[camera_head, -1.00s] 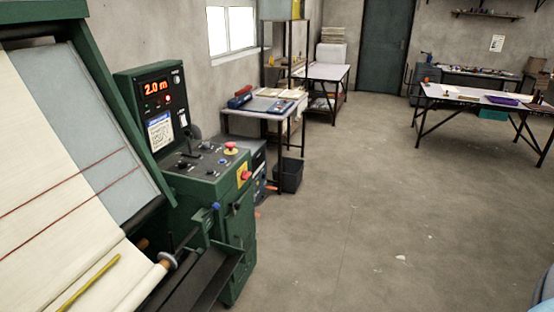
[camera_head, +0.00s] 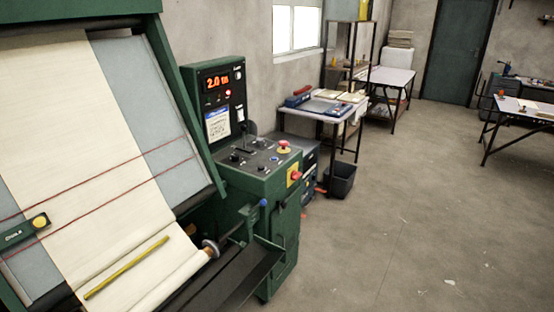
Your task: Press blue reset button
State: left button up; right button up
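The green control console (camera_head: 256,165) stands at the right side of a cloth machine. Its sloped top carries several black knobs and a lever, and a red mushroom button (camera_head: 283,147) on a yellow base. A second red button (camera_head: 295,175) sits on a yellow plate on its side. A small round blue knob (camera_head: 263,203) shows at the console's lower front; I cannot tell whether it is the reset button. An upright display panel (camera_head: 216,85) reads about 2.0 m in red, with a red light below. Neither of my grippers is in view.
Cream cloth (camera_head: 85,130) with red lines runs down the machine's sloped face, and a yellow stick (camera_head: 127,268) lies on it. A dark trough (camera_head: 240,275) juts out below the console. Worktables (camera_head: 320,108) and a black bin (camera_head: 340,180) stand behind.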

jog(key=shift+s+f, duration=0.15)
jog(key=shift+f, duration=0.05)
